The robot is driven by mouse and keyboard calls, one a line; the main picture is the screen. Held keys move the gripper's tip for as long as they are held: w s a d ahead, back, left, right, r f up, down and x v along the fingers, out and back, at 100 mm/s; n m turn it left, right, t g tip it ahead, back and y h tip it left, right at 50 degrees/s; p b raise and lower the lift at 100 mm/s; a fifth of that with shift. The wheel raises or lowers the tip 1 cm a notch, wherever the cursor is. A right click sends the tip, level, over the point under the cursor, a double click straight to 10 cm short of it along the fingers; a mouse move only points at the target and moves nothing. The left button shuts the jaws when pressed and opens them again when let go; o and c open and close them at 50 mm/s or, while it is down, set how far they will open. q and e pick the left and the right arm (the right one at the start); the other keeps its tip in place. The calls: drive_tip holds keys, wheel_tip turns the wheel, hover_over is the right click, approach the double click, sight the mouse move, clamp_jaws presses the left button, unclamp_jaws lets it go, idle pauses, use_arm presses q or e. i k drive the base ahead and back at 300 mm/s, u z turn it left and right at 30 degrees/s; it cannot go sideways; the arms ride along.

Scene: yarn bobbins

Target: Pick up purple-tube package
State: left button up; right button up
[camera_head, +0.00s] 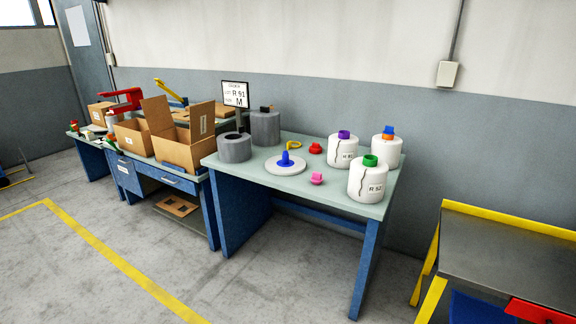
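The purple-tube package (343,152) is a white, rounded yarn bobbin with a purple tube top and a printed label. It stands upright on the light green top of the blue-legged table (235,175). A similar white package with a green tube (368,181) stands in front of it to the right. Another with an orange and blue top (386,152) stands to its right. Neither of my grippers is in view.
A white disc with a blue cone (285,163), a red piece (315,148), a pink piece (317,179) and grey cylinders (234,148) share the table. Open cardboard boxes (185,145) stand left. A metal bench with yellow edges (505,255) is at right. Floor in front is clear.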

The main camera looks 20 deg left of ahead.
sight(343, 146)
drive_tip(key=u, duration=0.25)
drive_tip(key=i, duration=1.3)
drive_tip(key=z, duration=0.5)
drive_tip(key=i, duration=0.8)
drive_tip(key=z, duration=0.35)
